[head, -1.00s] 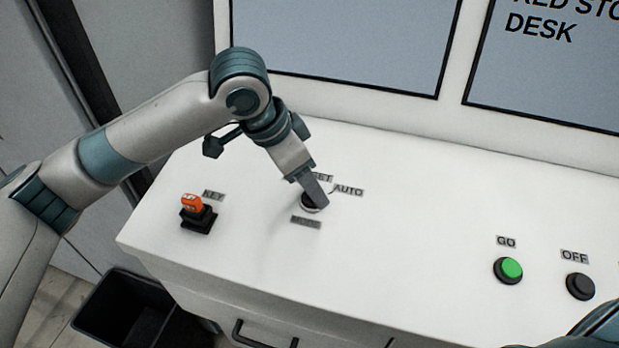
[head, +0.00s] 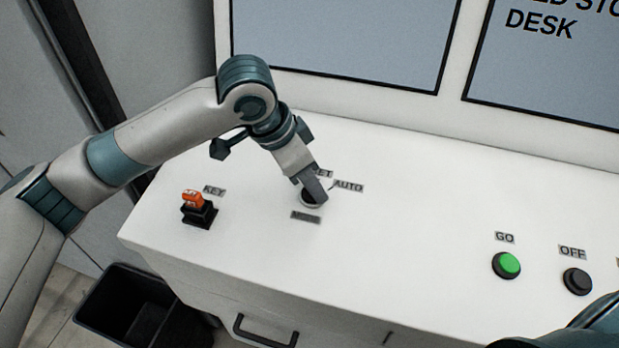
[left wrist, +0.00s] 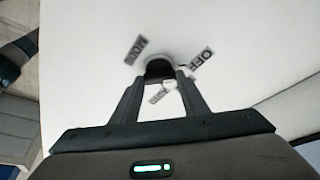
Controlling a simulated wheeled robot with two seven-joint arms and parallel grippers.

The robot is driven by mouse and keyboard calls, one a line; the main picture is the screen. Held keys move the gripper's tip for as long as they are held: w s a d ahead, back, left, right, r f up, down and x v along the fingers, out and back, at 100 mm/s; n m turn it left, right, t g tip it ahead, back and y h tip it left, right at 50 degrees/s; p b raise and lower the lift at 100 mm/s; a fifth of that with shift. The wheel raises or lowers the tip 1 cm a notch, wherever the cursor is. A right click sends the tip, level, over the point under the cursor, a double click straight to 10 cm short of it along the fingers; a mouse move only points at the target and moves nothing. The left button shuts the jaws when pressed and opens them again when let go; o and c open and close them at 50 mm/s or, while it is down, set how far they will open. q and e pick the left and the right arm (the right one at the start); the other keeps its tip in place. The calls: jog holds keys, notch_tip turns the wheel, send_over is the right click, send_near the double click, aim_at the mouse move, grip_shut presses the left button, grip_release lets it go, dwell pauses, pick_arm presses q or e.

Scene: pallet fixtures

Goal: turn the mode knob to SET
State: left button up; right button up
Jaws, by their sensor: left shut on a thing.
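The mode knob (left wrist: 160,68) is a dark knob on the white desk top. In the head view only part of its pale round base (head: 309,205) shows below my fingers. My left gripper (head: 313,190) points down onto it. In the left wrist view the two fingers of my left gripper (left wrist: 161,85) stand on either side of the knob, shut on it. The SET label (head: 324,173) is partly covered by the gripper. The knob's pointer is hidden. My right gripper is out of view.
A green GO button (head: 507,264) and a dark OFF button (head: 577,281) are at right. Screens (head: 345,40) rise behind. A black bin (head: 145,310) stands on the floor at front left.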

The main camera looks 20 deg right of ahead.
pick_arm(q)
jog(key=shift+w+r+m+g+p, duration=0.15)
jog(key=shift+m+g+p, duration=0.25)
jog(key=shift+m+p, duration=0.5)
jog(key=m+g+p, duration=0.1)
jog(key=m, duration=0.1)
jog(key=shift+m, duration=0.3)
jog(key=shift+w+m+g, duration=0.1)
jog(key=shift+m+g, duration=0.2)
jog(key=shift+m, duration=0.5)
jog(key=shift+d+m+g+y+p, duration=0.1)
jog(key=shift+m+g+y+p, duration=0.35)
jog(key=shift+m, duration=0.85)
jog(key=shift+w, duration=0.1)
jog(key=o, duration=1.1)
jog(key=shift+c, duration=0.2)
